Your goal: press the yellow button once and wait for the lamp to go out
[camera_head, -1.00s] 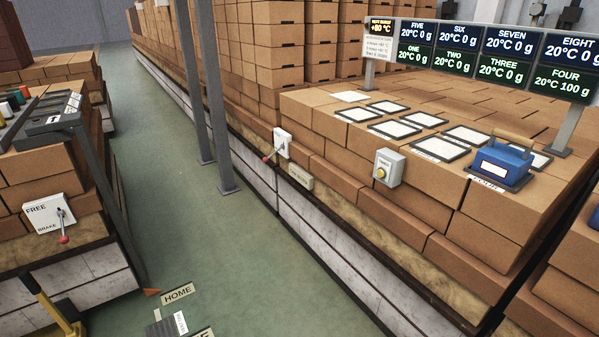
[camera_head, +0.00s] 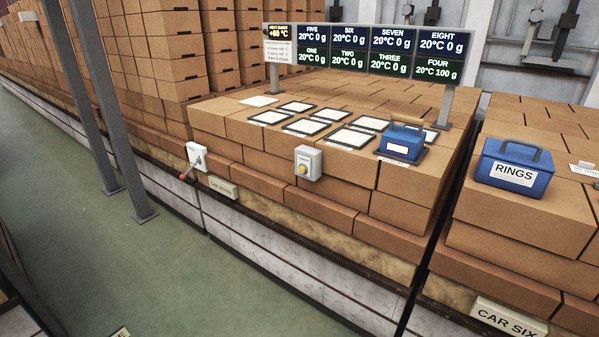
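The yellow button (camera_head: 302,169) is on a small grey-white box (camera_head: 313,160) fixed to the front face of the brick stack, right of centre in the head view. I cannot tell from this view whether the button is pressed. No separate lamp can be made out; the button itself looks yellow, and I cannot tell whether it is lit. My gripper is not in view.
A white lever box (camera_head: 198,156) with a red-tipped lever is left of the button. White pads (camera_head: 351,136), a blue box (camera_head: 402,144) and a display board (camera_head: 366,50) stand on top. A blue RINGS box (camera_head: 515,169) is at right.

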